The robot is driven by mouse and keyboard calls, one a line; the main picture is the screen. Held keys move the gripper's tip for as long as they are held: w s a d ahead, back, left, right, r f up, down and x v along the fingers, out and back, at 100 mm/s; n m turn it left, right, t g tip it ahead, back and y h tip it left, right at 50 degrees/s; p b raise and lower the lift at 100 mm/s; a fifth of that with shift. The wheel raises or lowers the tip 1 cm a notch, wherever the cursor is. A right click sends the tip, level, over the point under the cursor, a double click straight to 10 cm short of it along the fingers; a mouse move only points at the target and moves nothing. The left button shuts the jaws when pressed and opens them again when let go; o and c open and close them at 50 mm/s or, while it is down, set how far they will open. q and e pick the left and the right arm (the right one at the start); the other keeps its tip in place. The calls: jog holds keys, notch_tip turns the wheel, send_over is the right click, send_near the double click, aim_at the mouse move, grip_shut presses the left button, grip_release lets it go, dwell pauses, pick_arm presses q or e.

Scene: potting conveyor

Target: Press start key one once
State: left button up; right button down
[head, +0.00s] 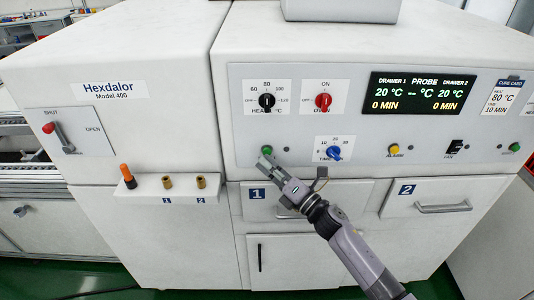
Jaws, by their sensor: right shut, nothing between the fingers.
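A green round key (267,149) sits low at the left of the machine's control panel (300,112), above drawer 1 (340,192). A second green key (515,146) is at the panel's far right. My right gripper (265,160) is shut and empty, its tips just below and overlapping the left green key's lower edge in the picture. Whether the tips touch the key I cannot tell. Any label under that key is hidden by the gripper. My left gripper is not in view.
The black heat knob (267,101), red oven knob (323,101) and blue time knob (334,153) are nearby. A yellow alarm button (394,149) and black fan switch (454,147) lie farther right. The display (417,93) reads 20 °C and 0 MIN for both drawers.

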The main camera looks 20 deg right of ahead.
jog(key=shift+w+d, duration=0.1)
jog(key=shift+w, duration=0.15)
jog(key=shift+w+d+b, duration=0.1)
jog(key=shift+w+b, duration=0.2)
jog(key=shift+w, duration=0.1)
dwell(0.7)
jog(key=shift+s, duration=0.1)
jog(key=shift+s+a, duration=0.25)
jog(key=shift+s, duration=0.5)
jog(key=shift+s, duration=0.1)
jog(key=s, duration=0.2)
jog(key=s+a+p, duration=0.1)
jog(key=s, duration=0.1)
jog(key=shift+s+a, duration=0.15)
jog(key=shift+s, duration=0.15)
jog(key=shift+f, duration=0.15)
dwell(0.5)
